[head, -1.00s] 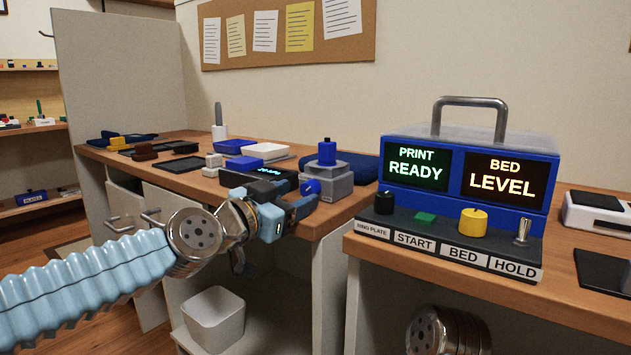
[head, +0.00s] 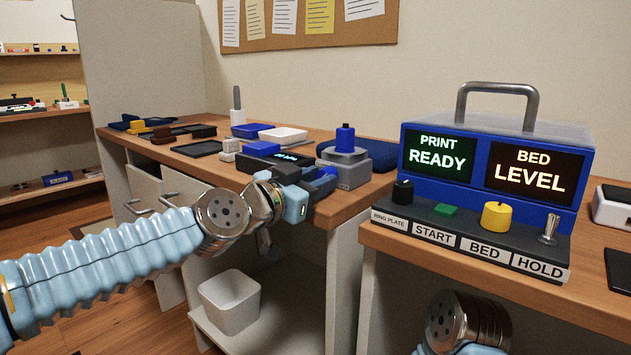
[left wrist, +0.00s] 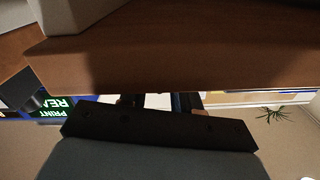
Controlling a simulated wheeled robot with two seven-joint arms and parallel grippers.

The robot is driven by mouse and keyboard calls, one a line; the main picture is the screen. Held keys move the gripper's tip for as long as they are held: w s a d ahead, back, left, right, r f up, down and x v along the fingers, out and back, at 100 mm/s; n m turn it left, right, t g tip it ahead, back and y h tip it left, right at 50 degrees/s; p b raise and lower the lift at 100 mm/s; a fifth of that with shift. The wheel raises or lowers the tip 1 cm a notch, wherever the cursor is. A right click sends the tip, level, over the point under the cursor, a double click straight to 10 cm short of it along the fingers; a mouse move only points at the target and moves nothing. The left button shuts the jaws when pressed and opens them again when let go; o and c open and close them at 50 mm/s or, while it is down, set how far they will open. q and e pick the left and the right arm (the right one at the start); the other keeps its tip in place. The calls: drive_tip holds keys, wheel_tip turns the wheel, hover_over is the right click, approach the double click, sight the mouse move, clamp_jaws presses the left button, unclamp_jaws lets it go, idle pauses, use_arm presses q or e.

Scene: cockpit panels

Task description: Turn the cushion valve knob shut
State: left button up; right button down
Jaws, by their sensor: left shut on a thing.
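The cushion valve is a grey stepped block (head: 353,174) with a blue cap (head: 345,138) on top, near the front right corner of the left bench in the head view. Its blue knob (head: 329,172) is on the side facing my left arm and is mostly hidden by the gripper. My left gripper (head: 318,187) is at the knob, with its dark fingers shut on it. The knob's turn angle cannot be read. The left wrist view shows the dark gripper body close up and the wooden bench edge; the knob cannot be made out there. My right gripper is out of view.
A dark box with a lit display (head: 276,160) stands left of the valve, and a dark blue cushion (head: 372,153) lies behind it. A blue console (head: 490,195) stands on the right bench. A white bin (head: 230,302) is below my left arm.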

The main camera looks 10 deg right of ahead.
use_arm(q)
drive_tip(key=shift+f+n+b, duration=0.1)
drive_tip(key=shift+n+b, duration=0.2)
drive_tip(key=shift+n, duration=0.9)
drive_tip(key=n, duration=0.2)
drive_tip(key=shift+n, duration=0.4)
drive_tip(key=o, duration=1)
drive_tip(key=shift+o, duration=0.2)
drive_tip(key=shift+s+a, duration=0.1)
drive_tip(key=shift+a, duration=0.05)
